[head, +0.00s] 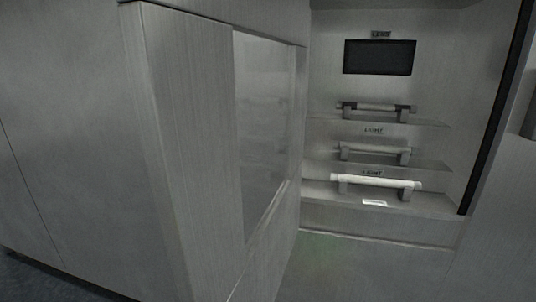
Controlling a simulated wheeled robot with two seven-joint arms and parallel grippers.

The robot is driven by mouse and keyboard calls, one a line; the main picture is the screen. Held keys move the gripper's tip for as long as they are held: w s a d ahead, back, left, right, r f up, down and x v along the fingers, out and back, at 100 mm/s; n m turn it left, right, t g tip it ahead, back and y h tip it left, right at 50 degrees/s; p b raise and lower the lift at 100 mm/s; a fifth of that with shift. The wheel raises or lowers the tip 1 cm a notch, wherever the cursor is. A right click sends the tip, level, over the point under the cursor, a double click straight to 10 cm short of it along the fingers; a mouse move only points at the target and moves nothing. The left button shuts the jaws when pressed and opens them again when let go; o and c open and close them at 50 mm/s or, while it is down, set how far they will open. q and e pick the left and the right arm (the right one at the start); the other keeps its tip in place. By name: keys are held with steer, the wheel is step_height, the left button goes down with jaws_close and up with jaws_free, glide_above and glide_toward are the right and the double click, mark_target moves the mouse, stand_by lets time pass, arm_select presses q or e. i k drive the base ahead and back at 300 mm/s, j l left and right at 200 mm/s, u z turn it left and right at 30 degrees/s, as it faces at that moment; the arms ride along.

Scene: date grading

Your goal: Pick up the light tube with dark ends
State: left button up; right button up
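The light tube with dark ends (375,107) lies level across two small grey supports on the top shelf of an open cabinet, at the right of the head view. Its middle is pale and both ends are dark. A plain grey tube (375,150) rests on supports on the middle shelf. A brighter white tube (376,182) rests on supports on the lowest shelf. Neither of my grippers shows in this view.
A large open door with a window (265,130) stands in front and to the left of the shelves. A dark screen (379,57) is on the cabinet's back wall above the top shelf. A black-edged frame (497,105) bounds the right side. A small white label (374,203) lies on the lowest shelf.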

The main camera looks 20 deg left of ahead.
mark_target(363, 106)
steer(key=j+z, duration=0.2)
steer(key=j, duration=0.4)
steer(key=k+j+z, duration=0.1)
steer(key=j+z, duration=0.15)
steer(key=j, duration=0.3)
steer(key=z, duration=0.2)
steer(key=i+l+u, duration=0.1)
steer(key=l, duration=0.2)
steer(key=i+l+u, duration=0.1)
steer(key=l, duration=0.15)
steer(key=i+l, duration=0.1)
steer(key=l, duration=0.3)
steer(key=i+l+z, duration=0.15)
steer(key=l, duration=0.25)
steer(key=i+l, duration=0.1)
steer(key=l, duration=0.3)
steer(key=i+l+z, duration=0.15)
steer(key=l, duration=0.25)
steer(key=i+l, duration=0.15)
steer(key=l, duration=0.25)
steer(key=i+l+z, duration=0.15)
steer(key=l, duration=0.2)
